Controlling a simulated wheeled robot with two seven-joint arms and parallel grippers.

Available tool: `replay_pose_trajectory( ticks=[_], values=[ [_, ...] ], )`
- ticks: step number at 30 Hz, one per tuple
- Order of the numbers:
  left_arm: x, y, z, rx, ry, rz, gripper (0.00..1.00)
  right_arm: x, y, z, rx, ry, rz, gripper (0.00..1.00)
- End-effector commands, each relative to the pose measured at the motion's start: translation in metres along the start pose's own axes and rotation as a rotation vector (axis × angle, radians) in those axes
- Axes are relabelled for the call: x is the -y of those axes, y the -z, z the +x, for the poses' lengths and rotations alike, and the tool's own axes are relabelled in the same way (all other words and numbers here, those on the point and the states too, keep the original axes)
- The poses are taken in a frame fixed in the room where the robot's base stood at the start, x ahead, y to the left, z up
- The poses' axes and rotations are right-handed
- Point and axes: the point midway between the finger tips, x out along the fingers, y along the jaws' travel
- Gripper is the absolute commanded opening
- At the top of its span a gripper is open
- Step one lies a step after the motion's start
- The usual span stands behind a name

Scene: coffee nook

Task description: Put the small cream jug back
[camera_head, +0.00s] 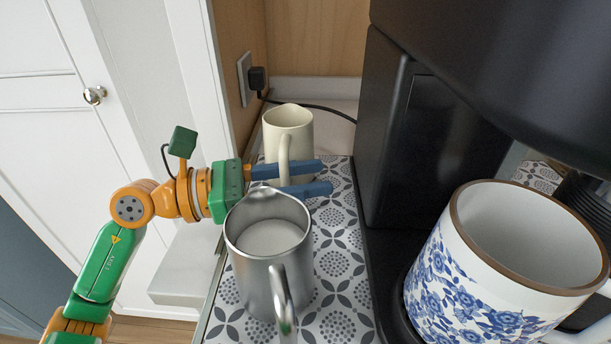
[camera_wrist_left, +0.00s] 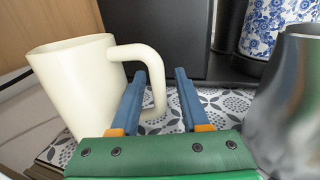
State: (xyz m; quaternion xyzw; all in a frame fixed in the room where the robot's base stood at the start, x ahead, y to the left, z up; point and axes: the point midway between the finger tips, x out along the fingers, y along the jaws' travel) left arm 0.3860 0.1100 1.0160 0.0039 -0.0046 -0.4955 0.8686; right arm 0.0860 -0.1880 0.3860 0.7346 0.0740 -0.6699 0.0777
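The small cream jug (camera_head: 284,128) stands upright at the back of the patterned mat, its handle facing the front. In the left wrist view the cream jug (camera_wrist_left: 75,80) is at left, with its handle (camera_wrist_left: 158,90) reaching between my fingers. My left gripper (camera_head: 328,178) comes in from the left, between the cream jug and the steel jug. In the left wrist view my left gripper (camera_wrist_left: 160,73) is open. The left finger overlaps the handle's loop, and a gap shows between the handle and the right finger. My right gripper is not in view.
A steel jug (camera_head: 262,285) with white contents stands just in front of my left gripper. A black coffee machine (camera_head: 440,150) fills the right, with a blue-flowered mug (camera_head: 455,275) before it. The mat (camera_head: 340,265) is bare between them. A wall socket is behind.

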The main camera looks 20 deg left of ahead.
Motion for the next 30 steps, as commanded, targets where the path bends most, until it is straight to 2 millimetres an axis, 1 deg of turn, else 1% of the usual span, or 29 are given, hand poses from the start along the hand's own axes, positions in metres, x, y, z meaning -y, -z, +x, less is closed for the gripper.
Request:
replay_pose_trajectory(
  ticks=[5,8,9,10,14,18,24,27,30],
  values=[
    [0.0,0.0,0.0,0.0,0.0,0.0,0.45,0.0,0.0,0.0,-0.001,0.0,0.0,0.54],
    [0.0,-0.004,0.0,0.0,0.0,0.0,0.45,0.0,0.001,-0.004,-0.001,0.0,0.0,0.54],
    [0.0,-0.004,-0.002,0.0,-0.001,0.0,0.45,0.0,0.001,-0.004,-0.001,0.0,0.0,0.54],
    [-0.001,0.0,-0.005,-0.001,-0.003,0.0,0.45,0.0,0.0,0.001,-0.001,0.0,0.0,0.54],
    [-0.001,0.004,-0.028,-0.001,-0.005,0.0,0.45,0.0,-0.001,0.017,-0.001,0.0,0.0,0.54],
    [-0.001,0.004,-0.058,0.0,-0.005,0.0,0.45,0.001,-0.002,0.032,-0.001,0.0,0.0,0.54],
    [-0.001,0.001,-0.1,0.0,-0.004,0.0,0.45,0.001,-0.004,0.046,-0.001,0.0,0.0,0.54],
    [-0.001,-0.001,-0.113,0.0,-0.002,0.0,0.45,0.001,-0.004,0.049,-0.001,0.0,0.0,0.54],
    [0.0,-0.002,-0.119,0.0,0.0,0.001,0.45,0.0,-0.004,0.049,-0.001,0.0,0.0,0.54]
  ],
)
